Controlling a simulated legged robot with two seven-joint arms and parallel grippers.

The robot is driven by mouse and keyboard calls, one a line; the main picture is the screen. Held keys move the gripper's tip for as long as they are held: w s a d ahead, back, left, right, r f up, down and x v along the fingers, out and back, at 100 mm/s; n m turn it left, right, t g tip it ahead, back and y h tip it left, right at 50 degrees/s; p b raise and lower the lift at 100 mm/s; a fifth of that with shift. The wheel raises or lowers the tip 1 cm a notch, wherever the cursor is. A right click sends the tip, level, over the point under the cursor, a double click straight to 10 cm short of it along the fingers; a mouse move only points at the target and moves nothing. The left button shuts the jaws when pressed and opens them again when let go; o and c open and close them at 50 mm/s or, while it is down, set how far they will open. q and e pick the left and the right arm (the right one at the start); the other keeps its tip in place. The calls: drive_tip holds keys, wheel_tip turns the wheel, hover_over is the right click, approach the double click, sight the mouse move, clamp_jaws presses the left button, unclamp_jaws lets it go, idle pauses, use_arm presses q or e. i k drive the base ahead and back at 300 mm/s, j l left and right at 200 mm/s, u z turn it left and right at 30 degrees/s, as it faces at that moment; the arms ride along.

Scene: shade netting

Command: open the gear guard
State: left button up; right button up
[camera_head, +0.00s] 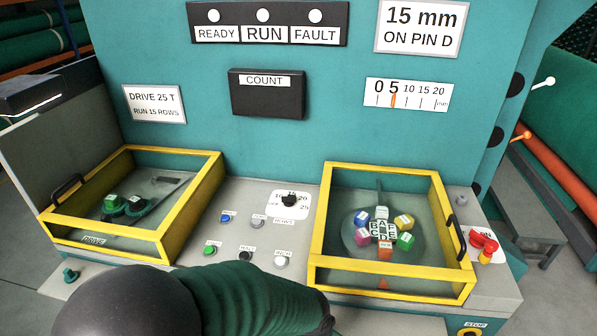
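A yellow-framed clear guard (193,205) marked DRIVE stands at the left of the console, over green round gear parts (113,203). It looks closed. A black handle (67,189) is on its left side. A second yellow-framed clear guard (318,236) stands at the right, over a round plate with several coloured labelled pieces (382,232). It also looks closed, with a black handle (460,222) on its right side. No label in view names either one as the gear guard. Neither gripper is in view, and no fingertips show near either handle.
Between the guards are a selector knob (290,200), a blue button (225,218) and a green button (210,250). A red switch (484,244) is at the right. A grey upright panel (60,135) stands behind the left guard. The console's front middle is partly hidden.

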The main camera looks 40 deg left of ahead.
sight(49, 215)
drive_tip(key=u, duration=2.3)
